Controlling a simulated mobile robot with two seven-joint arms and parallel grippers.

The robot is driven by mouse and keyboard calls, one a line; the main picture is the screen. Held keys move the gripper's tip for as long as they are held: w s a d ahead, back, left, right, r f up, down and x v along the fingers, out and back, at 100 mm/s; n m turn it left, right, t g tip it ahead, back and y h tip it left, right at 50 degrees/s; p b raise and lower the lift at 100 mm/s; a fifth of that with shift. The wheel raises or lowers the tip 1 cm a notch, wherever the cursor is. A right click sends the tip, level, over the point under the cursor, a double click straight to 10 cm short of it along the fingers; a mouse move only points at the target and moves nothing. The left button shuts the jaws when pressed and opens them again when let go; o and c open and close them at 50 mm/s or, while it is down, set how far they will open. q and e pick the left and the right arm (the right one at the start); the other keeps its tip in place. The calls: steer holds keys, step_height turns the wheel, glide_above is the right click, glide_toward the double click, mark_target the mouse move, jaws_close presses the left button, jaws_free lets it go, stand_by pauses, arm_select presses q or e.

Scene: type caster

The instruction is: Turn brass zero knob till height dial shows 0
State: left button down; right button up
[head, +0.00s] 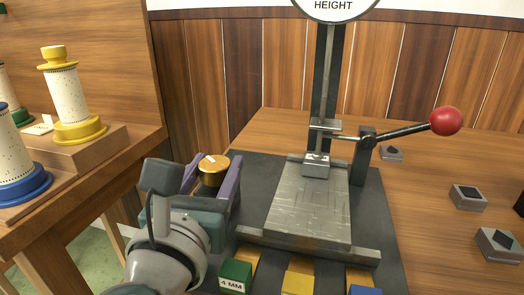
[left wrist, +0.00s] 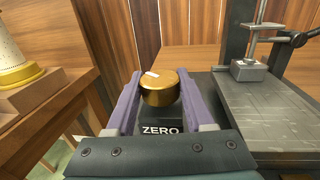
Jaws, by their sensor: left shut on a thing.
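The brass zero knob (head: 212,174) sits at the left of the dark base plate, with a white mark on its top. In the left wrist view the knob (left wrist: 160,91) stands above a dark block labelled ZERO (left wrist: 161,130). My left gripper (head: 212,170) has its purple fingers on either side of the knob and is shut on it. The height dial (head: 334,8) shows only its lower edge with the word HEIGHT; its needle and reading are out of frame. My right gripper is not in view.
The gauge's metal bed (head: 308,205) and its red-ball lever (head: 445,121) stand right of the knob. Green (head: 236,276), yellow (head: 298,280) and blue blocks lie in front. Small grey blocks (head: 468,196) lie at right. A wooden stand with spools (head: 62,90) is at left.

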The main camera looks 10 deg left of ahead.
arm_select(q)
steer(key=shift+c, duration=1.4)
jaws_free()
steer(key=s, duration=0.6)
steer(key=s+d, duration=0.1)
steer(key=s, duration=0.3)
